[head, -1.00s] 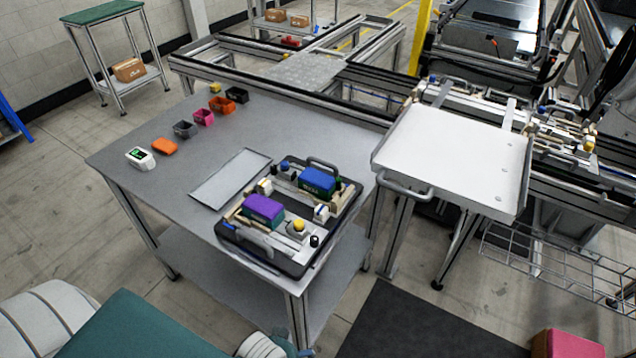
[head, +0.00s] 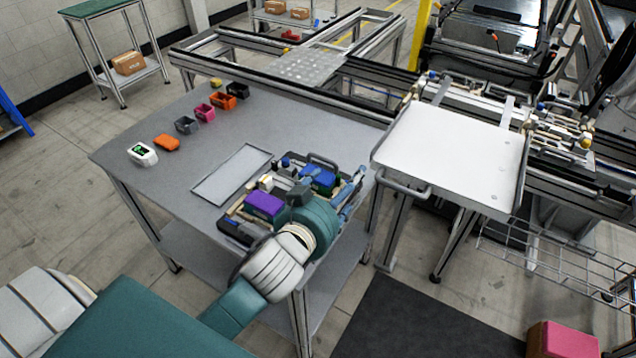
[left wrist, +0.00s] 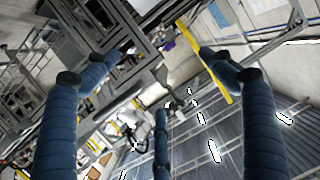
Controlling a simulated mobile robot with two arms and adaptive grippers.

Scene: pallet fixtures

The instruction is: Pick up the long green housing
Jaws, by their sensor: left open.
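No long green housing can be made out in either view. My left gripper (head: 337,186) is over the dark pallet fixture on the grey table, its blue fingers spread and empty. Its fingers also show apart in the left wrist view (left wrist: 160,74), with nothing between them. A purple block (head: 264,204) sits on the fixture to the left of the gripper. A blue block (head: 321,177) sits on its far side, partly covered by the fingers. The gripper and wrist hide the near right part of the fixture (head: 236,230). My right gripper is not in view.
The grey table (head: 150,185) carries a flat grey tray (head: 232,174) and a row of small bins, including an orange one (head: 223,103) and a pink one (head: 204,112). A white device (head: 142,154) is at its left. A white platform (head: 455,150) stands to the right.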

